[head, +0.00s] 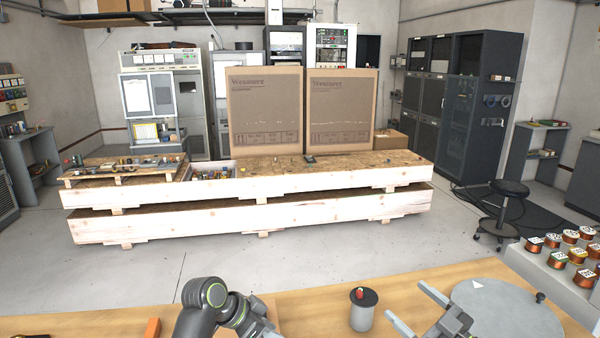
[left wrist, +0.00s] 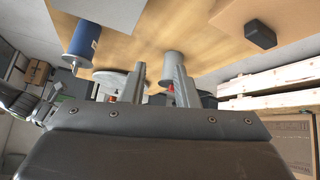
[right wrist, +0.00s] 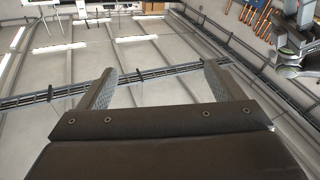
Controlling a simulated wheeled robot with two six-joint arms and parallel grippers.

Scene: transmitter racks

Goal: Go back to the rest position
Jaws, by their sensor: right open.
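My right gripper (head: 404,299) is over the front table at the lower right of the head view. Its two fingers are spread with nothing between them. In the right wrist view the open gripper (right wrist: 160,78) points at the ceiling and upper wall. My left arm comes in at the bottom of the head view, left of centre; its fingers are not clear there. In the left wrist view the left gripper (left wrist: 160,76) has its fingers apart and appears empty. A grey cylinder with a red top piece (left wrist: 172,66) shows beyond them.
On the front table (head: 100,322) are a grey canister with a red knob (head: 362,312), a round grey plate (head: 505,310) beside my right gripper, an orange block (head: 153,327) and a rack of copper coils (head: 530,270). Beyond open floor stands a wooden crate (head: 250,215) with two cartons.

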